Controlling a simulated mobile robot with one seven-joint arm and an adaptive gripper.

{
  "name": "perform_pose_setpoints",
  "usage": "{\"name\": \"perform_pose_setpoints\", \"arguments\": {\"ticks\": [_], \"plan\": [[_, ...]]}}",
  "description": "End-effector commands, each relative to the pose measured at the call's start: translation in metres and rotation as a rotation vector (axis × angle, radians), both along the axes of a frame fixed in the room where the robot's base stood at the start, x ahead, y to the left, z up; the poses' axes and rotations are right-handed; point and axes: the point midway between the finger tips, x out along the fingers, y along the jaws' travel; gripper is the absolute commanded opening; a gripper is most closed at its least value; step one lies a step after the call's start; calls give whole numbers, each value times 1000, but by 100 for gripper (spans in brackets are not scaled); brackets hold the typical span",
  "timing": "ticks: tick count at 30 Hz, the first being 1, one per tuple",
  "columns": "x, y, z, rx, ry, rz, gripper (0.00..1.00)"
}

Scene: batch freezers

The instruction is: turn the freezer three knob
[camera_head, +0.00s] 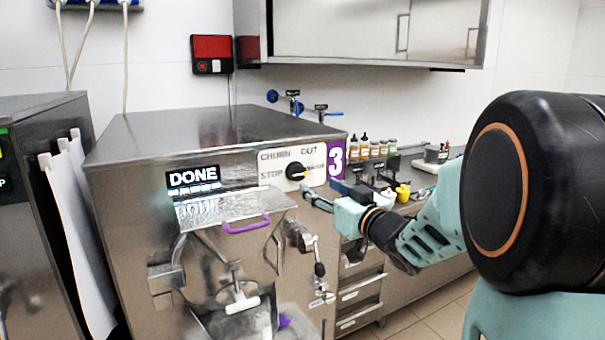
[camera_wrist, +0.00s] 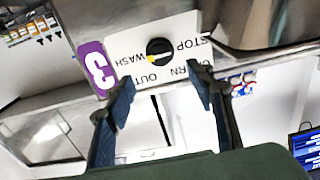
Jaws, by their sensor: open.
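The freezer three knob (camera_head: 295,171) is a round black dial with a yellow mark on a white panel (camera_wrist: 120,45) lettered CHURN, OUT, STOP and WASH. In the wrist view the knob (camera_wrist: 159,50) appears upside down, with its yellow mark on the WASH side. A purple plate with a white 3 (camera_head: 336,158) is beside the panel. My gripper (camera_wrist: 163,90) is open and empty, its two blue-grey fingers spread either side of the knob's line in the wrist view. In the head view my gripper (camera_head: 321,190) is just right of and below the knob, apparently not touching it.
The steel freezer (camera_head: 130,160) has a DONE display (camera_head: 193,176), a purple-handled lid (camera_head: 246,224) and a front lever (camera_head: 319,268). Small bottles (camera_head: 375,148) and a yellow item (camera_head: 403,192) stand on the counter at right. Another freezer (camera_head: 35,110) stands at left.

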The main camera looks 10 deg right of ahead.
Motion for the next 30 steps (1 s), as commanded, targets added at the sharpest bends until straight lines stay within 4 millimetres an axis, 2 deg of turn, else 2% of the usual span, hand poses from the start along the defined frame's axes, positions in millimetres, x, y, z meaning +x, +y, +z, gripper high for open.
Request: {"name": "perform_pose_setpoints", "arguments": {"ticks": [9, 15, 21, 30], "plan": [[53, 18, 1, -3, 1, 2, 50], [80, 27, 1, -3, 0, 1, 50], [93, 30, 0, -3, 1, -1, 50], [94, 31, 0, -4, 1, -1, 50]]}}
